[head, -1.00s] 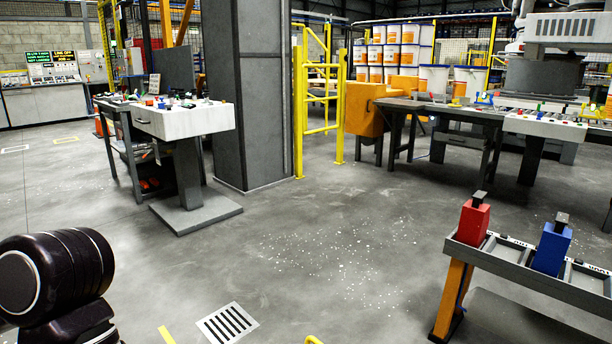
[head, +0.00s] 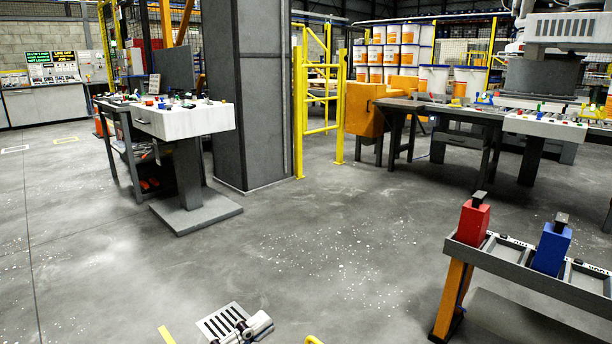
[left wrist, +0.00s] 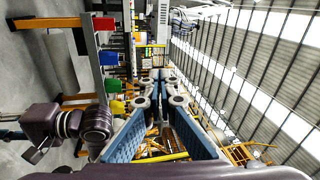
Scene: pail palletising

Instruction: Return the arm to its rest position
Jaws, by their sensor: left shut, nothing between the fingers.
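My right gripper is not in view.
A grey rack (head: 520,270) on orange legs stands at right, holding a red box (head: 472,223) and a blue box (head: 551,249). A white console (head: 185,119), a grey column (head: 250,90) and a yellow gate (head: 320,100) stand further back. The middle floor is open.

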